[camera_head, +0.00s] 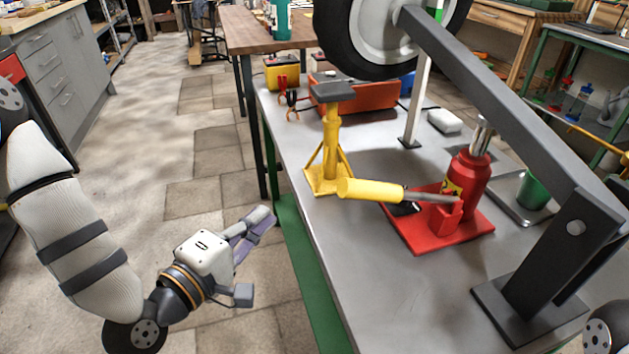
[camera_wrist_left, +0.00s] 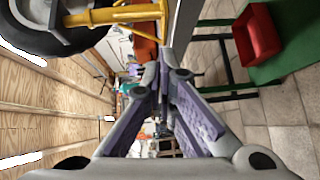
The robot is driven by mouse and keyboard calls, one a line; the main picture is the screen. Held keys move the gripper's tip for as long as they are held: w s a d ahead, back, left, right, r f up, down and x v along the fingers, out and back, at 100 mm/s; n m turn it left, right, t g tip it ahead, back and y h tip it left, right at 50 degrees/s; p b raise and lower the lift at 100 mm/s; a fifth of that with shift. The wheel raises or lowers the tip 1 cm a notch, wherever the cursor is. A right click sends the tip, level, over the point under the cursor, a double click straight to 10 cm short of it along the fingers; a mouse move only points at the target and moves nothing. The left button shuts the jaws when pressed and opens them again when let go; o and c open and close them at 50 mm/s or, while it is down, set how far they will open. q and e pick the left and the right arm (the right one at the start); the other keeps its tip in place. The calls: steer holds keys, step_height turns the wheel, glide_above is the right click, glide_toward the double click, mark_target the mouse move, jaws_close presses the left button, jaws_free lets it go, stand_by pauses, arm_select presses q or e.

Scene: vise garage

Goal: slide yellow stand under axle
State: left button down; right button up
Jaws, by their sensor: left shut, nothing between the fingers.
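The yellow stand (camera_head: 331,143) stands upright on the grey workbench, near its left edge, with a dark flat pad on top. The axle is a thick grey beam (camera_head: 500,103) sloping from the wheel (camera_head: 362,32) down to a dark post at right. The stand is left of the beam, its pad just below the tyre in the picture. My left gripper (camera_head: 262,217) is shut and empty, left of the bench and apart from the stand. The left wrist view shows its fingers (camera_wrist_left: 160,75) and the stand (camera_wrist_left: 115,14) sideways at the top. My right gripper is not in view.
A red toolbox (camera_head: 372,95) and a yellow battery (camera_head: 281,72) are behind. A red bin (camera_wrist_left: 258,33) sits on the green lower shelf. Floor left of the bench is clear.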

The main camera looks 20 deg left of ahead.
arm_select(q)
step_height(320, 180, up, 2)
steer(key=w+a+n+t, duration=0.1)
steer(key=w, duration=0.1)
glide_toward(316, 155)
steer(key=w+a, duration=0.2)
steer(key=w, duration=0.1)
steer(key=w+d, duration=0.2)
steer(key=shift+w+d+f, duration=0.1)
steer(key=shift+w+d, duration=0.15)
steer(key=shift+d, duration=0.15)
steer(key=shift+w+d, duration=0.15)
steer(key=shift+d, duration=0.1)
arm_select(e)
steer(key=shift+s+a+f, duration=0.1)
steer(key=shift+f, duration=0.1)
